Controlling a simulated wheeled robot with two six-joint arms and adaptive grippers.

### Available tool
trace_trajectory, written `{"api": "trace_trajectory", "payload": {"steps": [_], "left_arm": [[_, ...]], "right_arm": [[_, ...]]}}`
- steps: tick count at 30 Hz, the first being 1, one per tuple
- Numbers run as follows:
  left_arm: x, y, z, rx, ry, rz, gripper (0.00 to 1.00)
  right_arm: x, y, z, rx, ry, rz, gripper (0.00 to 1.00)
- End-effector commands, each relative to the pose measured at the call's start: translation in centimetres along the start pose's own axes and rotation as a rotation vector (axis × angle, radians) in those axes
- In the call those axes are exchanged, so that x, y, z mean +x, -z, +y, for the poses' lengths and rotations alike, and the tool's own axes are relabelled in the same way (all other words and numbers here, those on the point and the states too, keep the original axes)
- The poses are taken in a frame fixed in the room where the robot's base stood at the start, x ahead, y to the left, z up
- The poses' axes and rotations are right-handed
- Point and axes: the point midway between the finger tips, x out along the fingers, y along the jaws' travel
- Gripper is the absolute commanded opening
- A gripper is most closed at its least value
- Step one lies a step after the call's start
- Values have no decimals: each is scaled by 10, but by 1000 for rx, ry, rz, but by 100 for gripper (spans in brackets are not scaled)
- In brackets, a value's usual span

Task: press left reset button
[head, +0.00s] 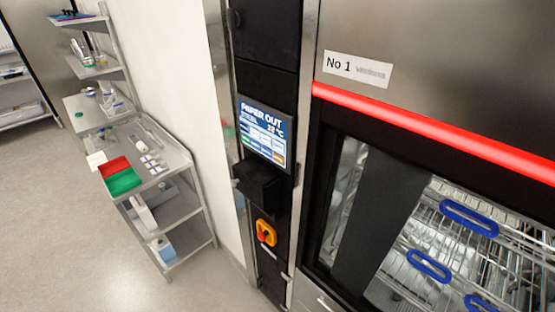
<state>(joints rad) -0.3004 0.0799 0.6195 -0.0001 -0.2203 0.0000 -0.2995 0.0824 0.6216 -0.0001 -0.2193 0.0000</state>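A black control panel (263,50) stands to the left of the washer's glass door. Its lit screen (263,130) reads "PAPER OUT" and "22 °C", with several blue and green fields. A black box-like unit (258,188) juts out below the screen. Lower down is a red knob on a yellow base (266,233). I cannot make out a button marked reset. Neither of my grippers is in view.
The washer has a "No 1" label (357,69), a glowing red bar (440,132) and racks with blue handles (469,217) behind glass. A steel shelf cart (184,160) with red and green bins (120,178) stands left. Floor (60,230) at lower left is clear.

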Motion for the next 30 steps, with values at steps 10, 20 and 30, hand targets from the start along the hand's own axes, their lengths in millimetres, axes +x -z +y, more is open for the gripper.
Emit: {"api": "trace_trajectory", "payload": {"steps": [10, 20, 30], "left_arm": [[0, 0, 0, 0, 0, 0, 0], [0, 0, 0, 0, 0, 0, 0], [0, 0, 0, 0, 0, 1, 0]], "right_arm": [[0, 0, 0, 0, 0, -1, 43], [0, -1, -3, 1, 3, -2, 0], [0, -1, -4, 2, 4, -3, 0]]}}
